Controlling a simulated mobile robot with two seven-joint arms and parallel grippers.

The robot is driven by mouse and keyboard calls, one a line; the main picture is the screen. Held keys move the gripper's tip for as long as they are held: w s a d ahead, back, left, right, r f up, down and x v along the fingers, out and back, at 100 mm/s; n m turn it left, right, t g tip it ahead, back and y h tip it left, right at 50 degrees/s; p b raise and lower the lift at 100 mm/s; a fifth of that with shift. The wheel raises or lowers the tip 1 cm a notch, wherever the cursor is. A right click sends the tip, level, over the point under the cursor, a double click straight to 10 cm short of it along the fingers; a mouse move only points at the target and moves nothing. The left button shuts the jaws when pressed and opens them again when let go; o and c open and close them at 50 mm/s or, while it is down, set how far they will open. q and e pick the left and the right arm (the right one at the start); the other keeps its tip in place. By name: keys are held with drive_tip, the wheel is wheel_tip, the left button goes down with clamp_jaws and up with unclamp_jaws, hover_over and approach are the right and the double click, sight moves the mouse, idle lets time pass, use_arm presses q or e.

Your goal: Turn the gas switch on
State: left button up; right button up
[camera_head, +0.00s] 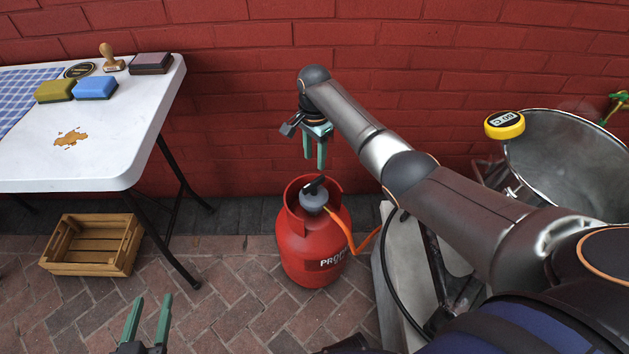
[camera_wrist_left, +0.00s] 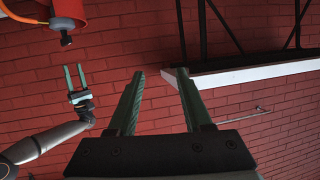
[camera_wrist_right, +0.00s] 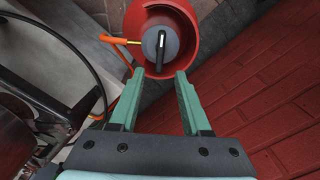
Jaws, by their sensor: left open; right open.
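The red gas cylinder (camera_head: 306,255) stands on the paving by the brick wall. On its top, inside the collar, sits a grey regulator (camera_head: 313,202) with a black switch lever (camera_head: 315,185). My right gripper (camera_head: 315,165) is open and empty, pointing down just above the regulator and apart from it. In the right wrist view the lever (camera_wrist_right: 161,47) lies ahead of the fingertips (camera_wrist_right: 158,78), roughly between their lines. My left gripper (camera_head: 149,305) is open and empty low in the head view; its fingers (camera_wrist_left: 160,78) also show in the left wrist view.
An orange hose (camera_head: 352,240) runs right from the regulator. A metal pot (camera_head: 570,160) with a yellow thermometer (camera_head: 504,125) stands at the right. A white table (camera_head: 110,165) with sponges is at the left, a wooden crate (camera_head: 93,244) below it. Paving left of the cylinder is clear.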

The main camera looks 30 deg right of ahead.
sight(315, 181)
wheel_tip(315, 181, down, 5)
drive_tip(key=shift+f+b, duration=0.15)
drive_tip(key=shift+b, duration=1)
wheel_tip(315, 181, down, 4)
drive_tip(key=shift+b, duration=1.1)
use_arm(q)
drive_tip(key=s+d+r+m+t+h, duration=0.1)
drive_tip(key=r+m+t+h, duration=0.3)
drive_tip(key=r, duration=0.8)
drive_tip(key=s+r+m+t+h, duration=0.3)
drive_tip(key=r+m+t+h, duration=0.1)
drive_tip(key=r, duration=0.9)
drive_tip(key=shift+d+r+t+h, duration=0.15)
drive_tip(key=shift+d+t+h, duration=0.25)
drive_tip(key=shift+h, duration=0.3)
use_arm(e)
drive_tip(key=shift+f, duration=0.1)
clamp_jaws()
